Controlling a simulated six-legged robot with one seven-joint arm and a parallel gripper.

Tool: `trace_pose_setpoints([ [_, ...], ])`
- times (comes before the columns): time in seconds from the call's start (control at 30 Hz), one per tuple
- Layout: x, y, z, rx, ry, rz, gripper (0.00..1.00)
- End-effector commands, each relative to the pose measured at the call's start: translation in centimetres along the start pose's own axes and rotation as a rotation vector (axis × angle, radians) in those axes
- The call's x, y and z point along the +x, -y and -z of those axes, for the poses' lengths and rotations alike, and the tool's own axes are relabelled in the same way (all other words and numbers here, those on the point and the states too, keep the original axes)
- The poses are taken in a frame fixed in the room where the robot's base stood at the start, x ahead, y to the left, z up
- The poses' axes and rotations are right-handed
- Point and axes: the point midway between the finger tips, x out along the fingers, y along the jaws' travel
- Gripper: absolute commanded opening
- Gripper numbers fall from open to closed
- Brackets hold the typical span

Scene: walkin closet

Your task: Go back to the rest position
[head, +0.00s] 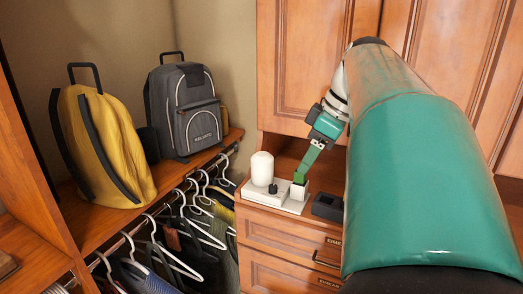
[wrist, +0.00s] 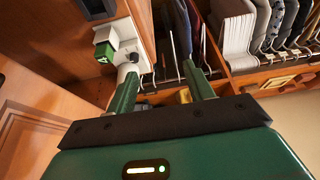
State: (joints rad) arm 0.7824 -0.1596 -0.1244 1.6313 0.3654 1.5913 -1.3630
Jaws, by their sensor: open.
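My gripper (head: 308,163) reaches down over the drawer cabinet in the head view, with its fingertips close to a white base (head: 279,197). In the wrist view my gripper (wrist: 163,82) has its two green fingers spread apart with nothing held between them.
A white cylinder (head: 262,168) and a small black knob (head: 273,188) stand on the base. A dark open box (head: 327,206) is beside it. Wooden cabinet doors (head: 300,60) rise behind. A shelf at left holds a yellow bag (head: 105,150) and a grey backpack (head: 186,110) above hanging clothes.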

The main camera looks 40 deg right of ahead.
Motion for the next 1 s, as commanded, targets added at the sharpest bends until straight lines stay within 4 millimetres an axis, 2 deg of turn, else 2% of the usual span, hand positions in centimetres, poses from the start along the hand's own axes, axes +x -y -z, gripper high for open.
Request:
trace_pose_setpoints([
  [0.27, 0.1, 0.1, 0.1, 0.001, 0.0, 0.0, 0.52],
  [0.37, 0.8, 0.9, 0.7, 0.015, 0.007, -0.003, 0.52],
  [0.43, 2.0, 2.4, 1.6, 0.043, 0.017, -0.011, 0.52],
  [0.57, 5.8, 6.9, 3.5, 0.129, 0.041, -0.045, 0.52],
  [0.7, 10.4, 12.6, 4.6, 0.229, 0.043, -0.103, 0.52],
  [0.9, 16.3, 20.1, 3.9, 0.346, -0.017, -0.178, 0.52],
  [1.0, 18.5, 22.7, 3.1, 0.387, -0.057, -0.196, 0.52],
])
